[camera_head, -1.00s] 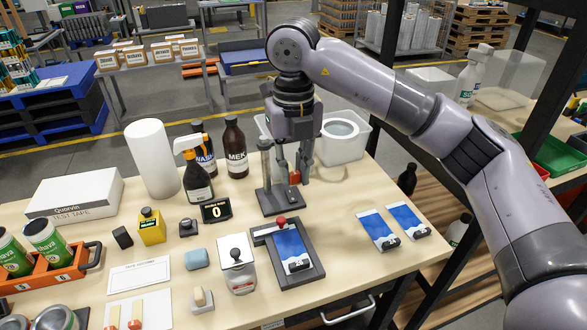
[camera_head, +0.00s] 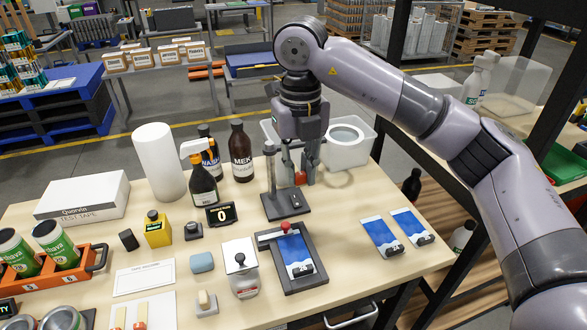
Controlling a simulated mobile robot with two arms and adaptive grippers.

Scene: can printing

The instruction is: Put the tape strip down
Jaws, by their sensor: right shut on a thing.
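My right gripper (camera_head: 301,180) hangs from above at the back right of the table. It is shut on a small red thing (camera_head: 300,178), which resembles the red end of a tape strip. Most of what it holds is hidden by the fingers. The gripper is just behind and right of a dark stand (camera_head: 285,206) with an upright post. Two cream strips with red ends (camera_head: 140,324) lie on a white sheet (camera_head: 159,311) at the front left. A white test tape box (camera_head: 82,195) lies at the back left. My left gripper is not in view.
A white bin (camera_head: 369,150) with a round opening stands behind the gripper. Bottles, including the brown MEK bottle (camera_head: 240,155), stand to its left. A dark fixture (camera_head: 292,258) holds a blue printed sheet.

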